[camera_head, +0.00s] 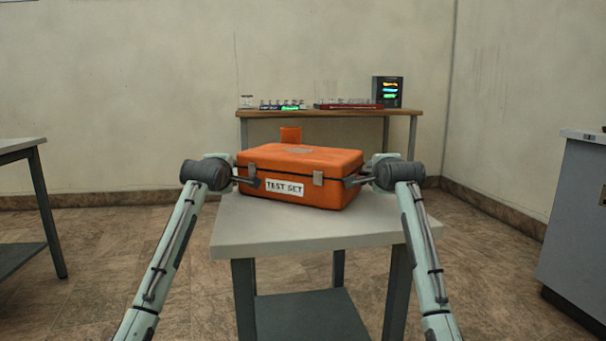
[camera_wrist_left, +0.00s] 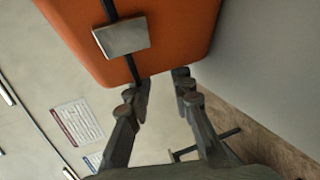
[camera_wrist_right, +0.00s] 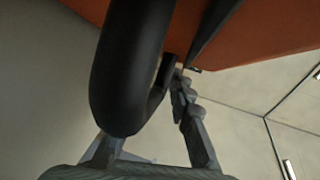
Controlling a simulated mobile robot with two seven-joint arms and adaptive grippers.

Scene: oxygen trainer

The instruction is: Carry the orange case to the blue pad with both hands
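The orange case (camera_head: 305,170), labelled "TEST SET", rests on a small grey-topped table (camera_head: 300,227). My left gripper (camera_head: 252,182) is at its left end; in the left wrist view its fingers (camera_wrist_left: 160,86) stand apart with a gap between them, close to the case (camera_wrist_left: 175,30) and a metal latch (camera_wrist_left: 122,37). My right gripper (camera_head: 350,181) is at the case's right end. In the right wrist view a thick black handle (camera_wrist_right: 125,75) covers one finger, and the other finger is beside it; whether they grip it is hidden. I see no blue pad.
A wooden bench (camera_head: 330,113) with glassware and a lit display (camera_head: 387,92) stands behind. Another table (camera_head: 20,146) is at the left and a grey cabinet (camera_head: 575,215) at the right. A small orange piece (camera_head: 290,135) shows behind the case.

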